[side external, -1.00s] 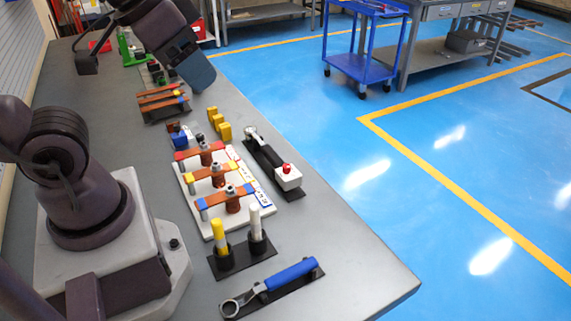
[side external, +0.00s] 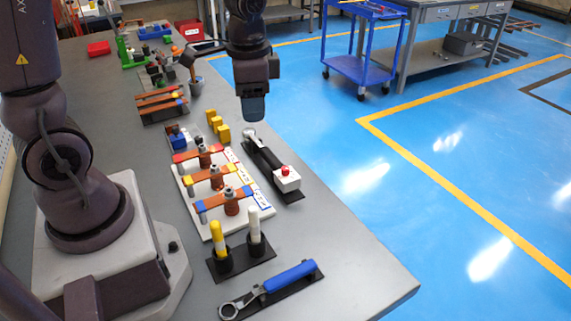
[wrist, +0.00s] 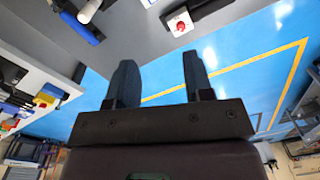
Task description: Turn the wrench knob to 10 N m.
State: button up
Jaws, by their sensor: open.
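A wrench (side external: 266,160) with a ring head and black handle lies on a dark base near the bench's right edge. At its near end is a white block (side external: 288,184) with a red knob (side external: 284,170) on top. The knob also shows at the top of the wrist view (wrist: 180,25). Any scale or torque reading is too small to read. My gripper (side external: 253,108) hangs above and beyond the wrench's ring head, apart from it. In the wrist view my gripper (wrist: 160,80) has its two fingers apart with nothing between them.
A white board (side external: 212,195) with several coloured busbars stands left of the wrench. Yellow blocks (side external: 218,127) sit beyond it. A yellow and a white marker stand in a black holder (side external: 240,262). A blue-handled wrench (side external: 290,275) lies at the front. Bare bench (side external: 345,255) lies at right.

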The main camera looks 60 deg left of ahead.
aim_at(286, 168)
jog(key=w+a+f+m, duration=0.2)
jog(key=w+f+m, duration=0.5)
jog(key=m, duration=0.4)
jog(key=f, duration=1.2)
jog(key=shift+w, duration=0.4)
grip_shut()
